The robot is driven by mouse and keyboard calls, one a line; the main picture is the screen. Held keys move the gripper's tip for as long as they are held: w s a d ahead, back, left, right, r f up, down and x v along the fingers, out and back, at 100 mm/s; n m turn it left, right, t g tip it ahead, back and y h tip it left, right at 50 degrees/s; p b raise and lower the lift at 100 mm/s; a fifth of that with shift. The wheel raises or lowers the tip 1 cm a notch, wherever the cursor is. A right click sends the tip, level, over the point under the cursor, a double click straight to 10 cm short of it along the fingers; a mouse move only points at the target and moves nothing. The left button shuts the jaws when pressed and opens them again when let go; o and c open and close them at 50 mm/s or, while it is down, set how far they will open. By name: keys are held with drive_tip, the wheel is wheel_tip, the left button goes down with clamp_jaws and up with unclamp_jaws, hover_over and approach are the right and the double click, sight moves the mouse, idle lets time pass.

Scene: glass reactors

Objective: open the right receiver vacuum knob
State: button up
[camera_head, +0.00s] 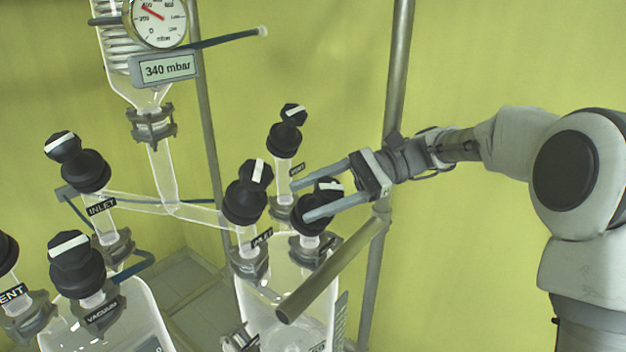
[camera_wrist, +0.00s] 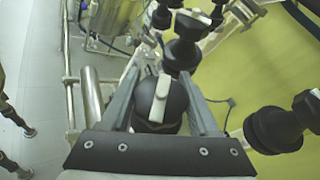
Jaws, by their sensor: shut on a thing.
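The gripped knob (camera_head: 312,222) is black with a white bar on its cap, at the front right of the right receiver (camera_head: 285,300). Its label is hidden in the head view. My gripper (camera_head: 302,201) reaches in from the right, its two grey fingers on either side of this knob, shut on it. In the wrist view the knob (camera_wrist: 158,108) sits between the fingers of my gripper (camera_wrist: 160,72). Its white bar runs roughly along the fingers there.
A black knob (camera_head: 245,202) stands close left of the held one, and another knob (camera_head: 285,138) behind. A steel bar (camera_head: 330,270) crosses in front of the receiver. The left receiver's vacuum knob (camera_head: 77,270) is at lower left. A gauge (camera_head: 157,18) hangs above a "340 mbar" display (camera_head: 167,69).

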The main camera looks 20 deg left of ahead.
sight(315, 196)
drive_tip(key=shift+n+g+h+p, duration=0.4)
drive_tip(key=shift+n+h+p, duration=0.05)
drive_tip(key=shift+n+h, duration=0.15)
drive_tip(key=shift+s+d+f, duration=0.1)
drive_tip(key=o, duration=1.4)
wheel_tip(315, 196, up, 4)
drive_tip(key=shift+f, duration=0.2)
drive_tip(key=shift+w+d+r+p, duration=0.15)
drive_tip(key=shift+d+r, duration=1.1)
drive_tip(key=shift+d, duration=0.7)
drive_tip(key=shift+d+r+p, duration=0.1)
drive_tip(key=shift+d+r, duration=1.15)
drive_tip(key=shift+d, duration=0.7)
drive_tip(key=shift+w+d+r+p, duration=0.15)
drive_tip(key=shift+d+r, duration=1.1)
drive_tip(key=shift+d, duration=0.7)
drive_tip(key=shift+s, duration=0.1)
